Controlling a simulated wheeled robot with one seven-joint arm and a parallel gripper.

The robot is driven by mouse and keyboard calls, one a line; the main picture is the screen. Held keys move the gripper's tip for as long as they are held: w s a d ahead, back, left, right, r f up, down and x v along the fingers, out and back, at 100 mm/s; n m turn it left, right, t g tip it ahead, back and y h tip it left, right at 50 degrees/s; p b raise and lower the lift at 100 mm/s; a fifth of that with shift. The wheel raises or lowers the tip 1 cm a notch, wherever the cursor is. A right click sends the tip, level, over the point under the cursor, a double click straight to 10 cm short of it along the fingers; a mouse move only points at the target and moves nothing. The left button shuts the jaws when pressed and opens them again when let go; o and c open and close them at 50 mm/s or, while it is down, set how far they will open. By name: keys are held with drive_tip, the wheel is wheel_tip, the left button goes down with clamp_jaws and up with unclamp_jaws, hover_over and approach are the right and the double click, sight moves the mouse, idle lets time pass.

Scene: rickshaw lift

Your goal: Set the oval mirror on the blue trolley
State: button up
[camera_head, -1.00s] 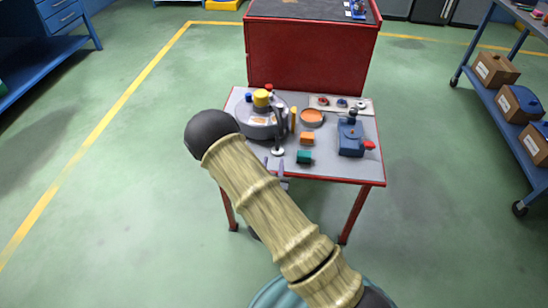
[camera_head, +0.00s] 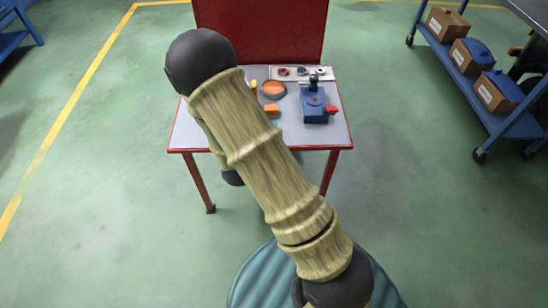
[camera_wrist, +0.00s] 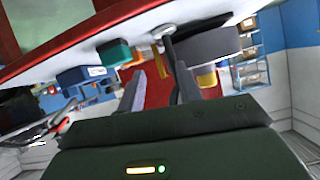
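I cannot pick out an oval mirror for sure. A grey rod on a round foot (camera_wrist: 168,30) shows in the wrist view, by the right finger, and may be part of it. The wrist picture is nearly upside down, with the worktop at its top. My gripper (camera_wrist: 160,70) is open, its two fingers apart at the near edge of the worktop, and I see nothing clamped between them. In the head view my arm hides the gripper and the left part of the worktop. The blue trolley (camera_head: 507,126) stands at the right, with boxes on its lower shelf.
The red-edged table (camera_head: 190,140) holds an orange-topped round dish (camera_head: 272,89), an orange block (camera_head: 271,110), a blue vise-like device (camera_head: 314,104) and a tray of small parts (camera_head: 301,73). A red panel (camera_head: 262,30) rises behind. The green floor between table and trolley is clear.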

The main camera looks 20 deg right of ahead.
drive_tip(key=s+d+r+n+g+y, duration=0.1)
drive_tip(key=s+r+g, duration=0.3)
drive_tip(key=s, duration=0.5)
drive_tip(key=s+d+r+n+g+y, duration=0.2)
drive_tip(key=s+r+n+g+y, duration=0.1)
drive_tip(key=s+r, duration=0.4)
drive_tip(key=s+n+g, duration=0.1)
drive_tip(key=s+g, duration=0.1)
drive_tip(key=s, duration=0.1)
drive_tip(key=shift+s+d+r+g, duration=0.2)
drive_tip(key=shift+s+g, duration=0.1)
drive_tip(key=shift+o, duration=0.2)
